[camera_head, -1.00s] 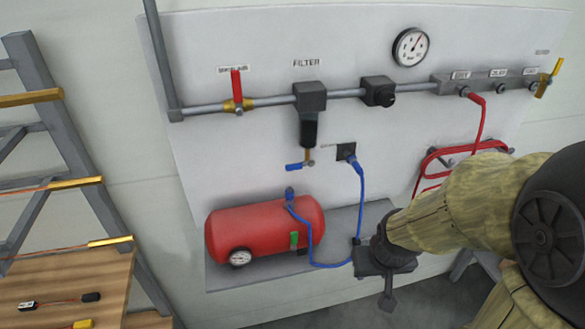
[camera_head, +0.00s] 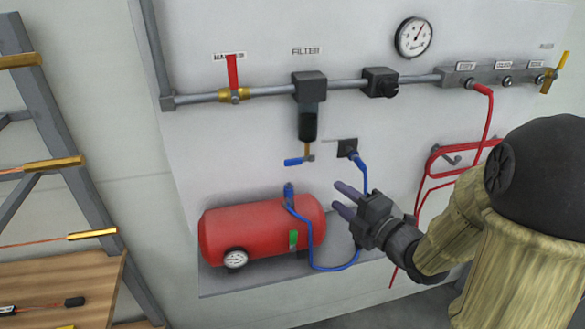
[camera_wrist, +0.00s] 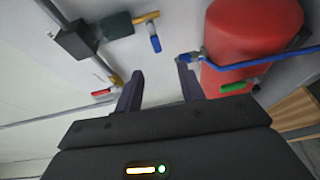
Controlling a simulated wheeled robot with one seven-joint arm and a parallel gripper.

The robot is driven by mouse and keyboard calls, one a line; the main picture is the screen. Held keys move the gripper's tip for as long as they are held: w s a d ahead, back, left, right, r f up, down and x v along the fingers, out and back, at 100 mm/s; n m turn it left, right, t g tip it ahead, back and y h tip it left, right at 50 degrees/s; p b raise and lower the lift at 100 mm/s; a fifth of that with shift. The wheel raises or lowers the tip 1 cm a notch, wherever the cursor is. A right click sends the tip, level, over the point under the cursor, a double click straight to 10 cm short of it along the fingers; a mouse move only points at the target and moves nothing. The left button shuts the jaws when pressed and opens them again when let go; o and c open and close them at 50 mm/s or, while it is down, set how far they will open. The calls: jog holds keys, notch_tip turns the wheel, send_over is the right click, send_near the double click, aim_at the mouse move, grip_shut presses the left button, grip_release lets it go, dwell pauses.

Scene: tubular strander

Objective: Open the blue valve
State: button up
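The blue valve handle (camera_head: 293,162) is a small lever on the brass outlet (camera_head: 307,150) under the dark filter bowl (camera_head: 308,123). It points left in the head view. In the wrist view, the blue lever (camera_wrist: 155,43) hangs from the yellowish stem (camera_wrist: 146,16), beyond the gap between my fingertips. My gripper (camera_head: 338,196) is open and empty, to the right of and below the lever in the head view. It is apart from the lever. Both fingers show in the wrist view (camera_wrist: 160,70).
The red tank (camera_head: 255,232), with a blue fitting (camera_head: 289,196) and blue hose, sits below the valve. A red-handled valve (camera_head: 233,75) is on the pipe above. A red hose (camera_head: 488,115) hangs at right. A ladder-like frame (camera_head: 50,140) stands at left.

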jog(key=p, duration=0.7)
send_near(294, 163)
jog(key=shift+n+y, duration=0.4)
jog(key=x, duration=0.9)
jog(key=shift+w+d+f, duration=0.15)
jog(key=shift+w, duration=0.05)
jog(key=shift+w+a+f, duration=0.15)
jog(key=shift+w+a, duration=0.25)
jog(key=shift+w, duration=0.15)
grip_shut()
